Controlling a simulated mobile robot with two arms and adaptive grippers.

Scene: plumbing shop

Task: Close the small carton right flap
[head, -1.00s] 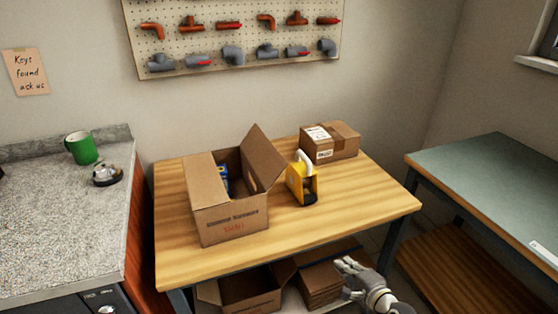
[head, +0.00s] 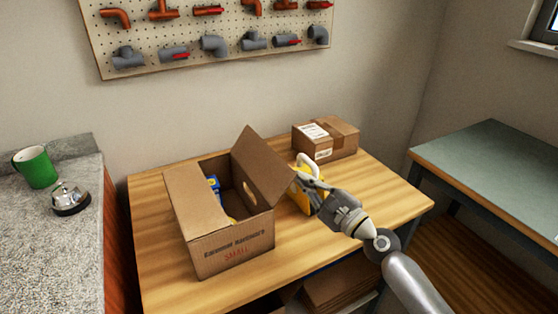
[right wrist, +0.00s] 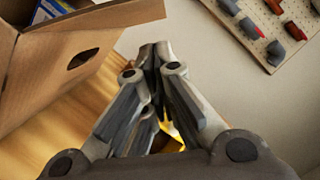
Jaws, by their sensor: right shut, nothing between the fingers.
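The small carton (head: 230,245) stands on the wooden table with its top open. Its right flap (head: 262,168) stands up and leans outward to the right. The flap, with an oval hand hole below it in the side, also shows at left in the right wrist view (right wrist: 95,30). Blue and yellow items (head: 215,186) show inside. My right gripper (head: 303,182) is shut and empty, just right of the flap; I cannot tell whether it touches. My left gripper is not in view.
A yellow tape dispenser (head: 300,198) stands behind my right gripper, partly hidden. A taped, labelled box (head: 325,140) sits at the table's back. A counter at left holds a green mug (head: 36,167) and a bell (head: 70,198). The table (head: 385,200) is clear at right.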

